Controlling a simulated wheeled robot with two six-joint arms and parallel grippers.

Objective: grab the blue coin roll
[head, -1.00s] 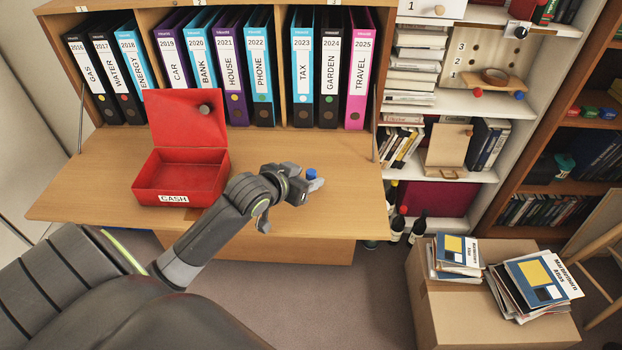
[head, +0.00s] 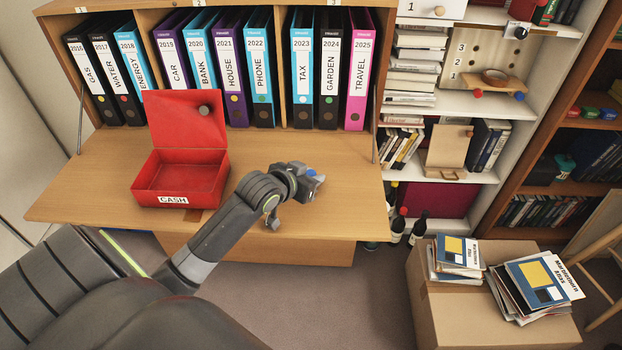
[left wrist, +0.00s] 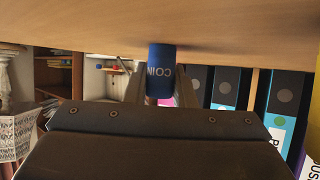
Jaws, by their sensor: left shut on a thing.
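The blue coin roll (left wrist: 161,69) shows large in the left wrist view, upright in the picture and lettered "COIN", between the two fingers. In the head view only a small blue part of the coin roll (head: 311,173) shows; my gripper hides the rest. My left gripper (head: 314,182) is shut on the coin roll at the right part of the wooden desk flap (head: 340,215). It also shows in the left wrist view (left wrist: 160,90). I cannot tell whether the roll still touches the flap. My right gripper is not in view.
An open red cash box (head: 180,181) stands left of my left arm. Ring binders (head: 262,70) line the back of the desk. Bottles (head: 408,225) stand on the right beyond the flap, near a cardboard box (head: 480,310) with magazines. The flap's back right is clear.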

